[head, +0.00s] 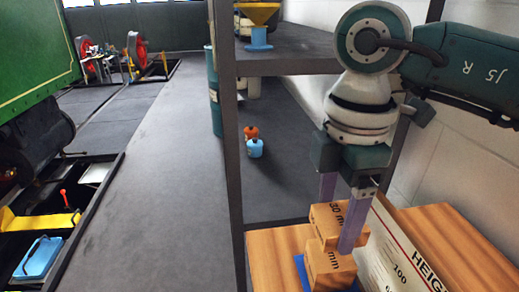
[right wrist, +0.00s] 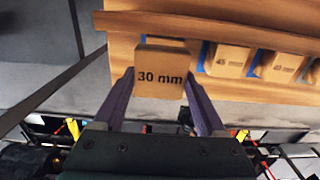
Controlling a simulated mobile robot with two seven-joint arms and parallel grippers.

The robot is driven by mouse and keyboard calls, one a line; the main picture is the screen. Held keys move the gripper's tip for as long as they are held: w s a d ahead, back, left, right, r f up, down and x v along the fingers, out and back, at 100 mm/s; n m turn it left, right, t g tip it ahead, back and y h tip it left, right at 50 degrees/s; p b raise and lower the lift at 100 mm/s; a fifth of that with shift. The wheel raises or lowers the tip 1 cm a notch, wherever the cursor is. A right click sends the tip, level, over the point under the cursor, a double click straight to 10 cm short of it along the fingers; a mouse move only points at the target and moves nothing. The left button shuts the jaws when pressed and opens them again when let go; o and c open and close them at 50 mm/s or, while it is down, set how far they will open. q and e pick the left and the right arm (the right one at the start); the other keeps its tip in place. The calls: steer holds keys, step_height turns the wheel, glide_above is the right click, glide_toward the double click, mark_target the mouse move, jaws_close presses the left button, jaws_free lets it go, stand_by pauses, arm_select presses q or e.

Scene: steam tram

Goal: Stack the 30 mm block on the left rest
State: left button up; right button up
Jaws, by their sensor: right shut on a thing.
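The wooden 30 mm block (head: 325,216) is between the fingers of my right gripper (head: 337,228), which is shut on it. In the right wrist view the block (right wrist: 161,72) shows its "30 mm" face between the two purple fingers. In the head view a second wooden block (head: 328,264), with "mm" readable, is directly below the held one. It stands at a blue rest (head: 301,272), mostly hidden. Whether the two blocks touch, I cannot tell. My left gripper is not in view.
In the right wrist view, a block marked 45 (right wrist: 229,61) and another block (right wrist: 279,67) stand in a row on blue rests. A white height board (head: 395,255) stands close right of the gripper. A dark shelf post (head: 229,150) rises at left.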

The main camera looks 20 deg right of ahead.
steer(key=shift+s+a+f+b, duration=0.1)
steer(key=shift+s+f+b, duration=0.1)
steer(key=shift+f+b, duration=1.45)
steer(key=shift+f, duration=0.4)
steer(key=o, duration=1.3)
steer(key=shift+r, duration=0.15)
steer(key=shift+r+p, duration=0.3)
steer(key=shift+p, duration=0.15)
steer(key=shift+r+p, duration=0.8)
